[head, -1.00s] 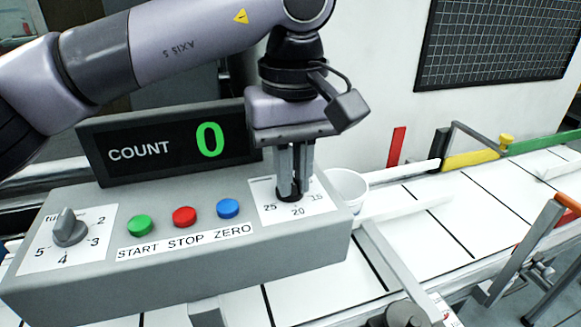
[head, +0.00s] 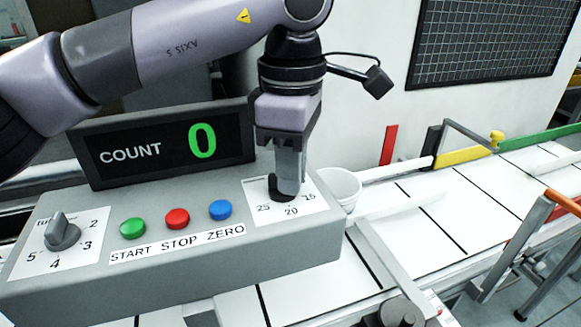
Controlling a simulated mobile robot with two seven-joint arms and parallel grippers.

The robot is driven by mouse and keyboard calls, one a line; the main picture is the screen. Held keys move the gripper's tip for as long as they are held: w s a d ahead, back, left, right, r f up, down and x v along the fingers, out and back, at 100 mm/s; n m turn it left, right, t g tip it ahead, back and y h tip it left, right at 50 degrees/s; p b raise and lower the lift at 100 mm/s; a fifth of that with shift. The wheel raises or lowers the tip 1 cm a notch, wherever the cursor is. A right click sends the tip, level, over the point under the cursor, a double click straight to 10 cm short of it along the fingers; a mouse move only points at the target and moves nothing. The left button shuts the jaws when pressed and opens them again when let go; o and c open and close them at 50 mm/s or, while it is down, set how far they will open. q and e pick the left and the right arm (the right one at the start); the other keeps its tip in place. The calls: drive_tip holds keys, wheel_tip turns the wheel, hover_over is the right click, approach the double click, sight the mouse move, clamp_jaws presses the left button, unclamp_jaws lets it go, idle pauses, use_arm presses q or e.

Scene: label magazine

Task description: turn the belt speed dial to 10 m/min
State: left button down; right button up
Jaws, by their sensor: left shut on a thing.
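The belt speed dial is the knob (head: 281,190) on the right end of the grey control box (head: 190,262). It stands on a white scale card (head: 256,192) where 25, 20 and 15 can be read; the rest of the scale, including any 10, is hidden behind my gripper. My left gripper (head: 287,183) points down over the dial and is shut on it. The fingers cover most of the knob, so I cannot tell where its pointer stands. My right gripper does not show.
A second dial (head: 62,232) sits at the box's left end. Green (head: 133,228), red (head: 177,218) and blue (head: 221,209) buttons lie between. The count display (head: 160,145) reads 0 behind them.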

use_arm(q)
drive_tip(key=n, duration=0.6)
drive_tip(key=shift+w+r, duration=0.1)
drive_tip(key=shift+w, duration=0.3)
drive_tip(key=n, duration=0.2)
drive_tip(key=n+b, duration=0.1)
drive_tip(key=n, duration=0.3)
drive_tip(key=shift+w+a+n, duration=0.15)
drive_tip(key=shift+w+n, duration=0.15)
drive_tip(key=shift+n, duration=0.1)
drive_tip(key=c, duration=1.2)
unclamp_jaws()
drive_tip(key=shift+o, duration=0.2)
wheel_tip(320, 180, up, 7)
